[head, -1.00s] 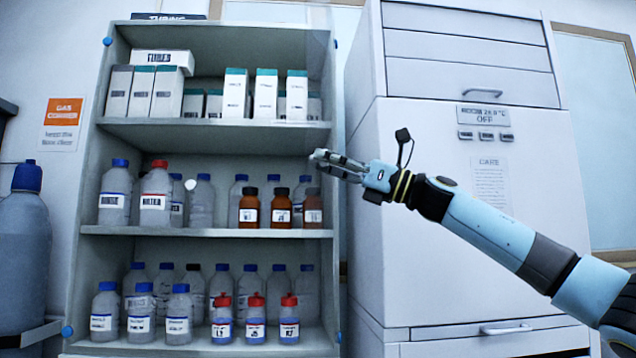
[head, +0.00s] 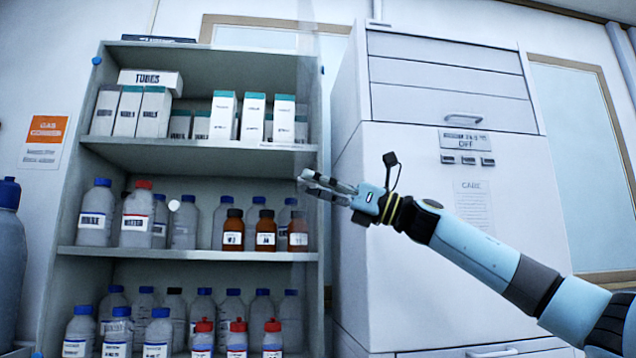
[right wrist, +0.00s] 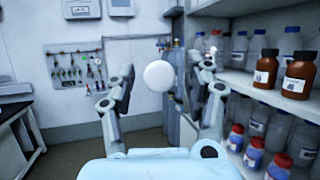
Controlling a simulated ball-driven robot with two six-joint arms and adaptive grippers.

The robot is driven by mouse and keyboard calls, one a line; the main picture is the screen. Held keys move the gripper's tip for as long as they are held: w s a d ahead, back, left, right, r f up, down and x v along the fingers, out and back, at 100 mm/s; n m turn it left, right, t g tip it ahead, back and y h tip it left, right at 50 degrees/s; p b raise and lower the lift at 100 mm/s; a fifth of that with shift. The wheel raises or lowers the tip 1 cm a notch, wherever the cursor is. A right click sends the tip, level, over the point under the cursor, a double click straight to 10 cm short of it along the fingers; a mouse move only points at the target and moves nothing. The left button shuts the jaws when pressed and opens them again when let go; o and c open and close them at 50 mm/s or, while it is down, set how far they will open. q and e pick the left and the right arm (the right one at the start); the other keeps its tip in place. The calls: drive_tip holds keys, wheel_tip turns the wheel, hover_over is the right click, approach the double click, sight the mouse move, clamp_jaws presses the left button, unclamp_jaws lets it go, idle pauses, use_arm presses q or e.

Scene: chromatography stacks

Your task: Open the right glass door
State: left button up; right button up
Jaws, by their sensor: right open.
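The right glass door (head: 308,50) shows in the head view as a faint translucent strip at the cabinet's right side, seen nearly edge-on; it appears swung out from the front. My right gripper (head: 312,184) is open in front of the cabinet's right edge, fingers pointing left. In the right wrist view a white round knob (right wrist: 159,76) shows between the spread fingers (right wrist: 162,90), with no finger visibly touching it. A white knob (head: 174,206) also shows in the head view before the middle shelf; I cannot tell whether it is the same one. My left gripper is out of view.
The cabinet (head: 190,253) holds boxes on top and several bottles below, such as a brown bottle (head: 266,231) close to my gripper. A large white appliance (head: 400,260) stands right of it, behind my arm. Open floor (right wrist: 75,160) shows in the wrist view.

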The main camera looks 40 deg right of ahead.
sight(300, 129)
wheel_tip(300, 129, up, 10)
idle(0.5)
idle(0.5)
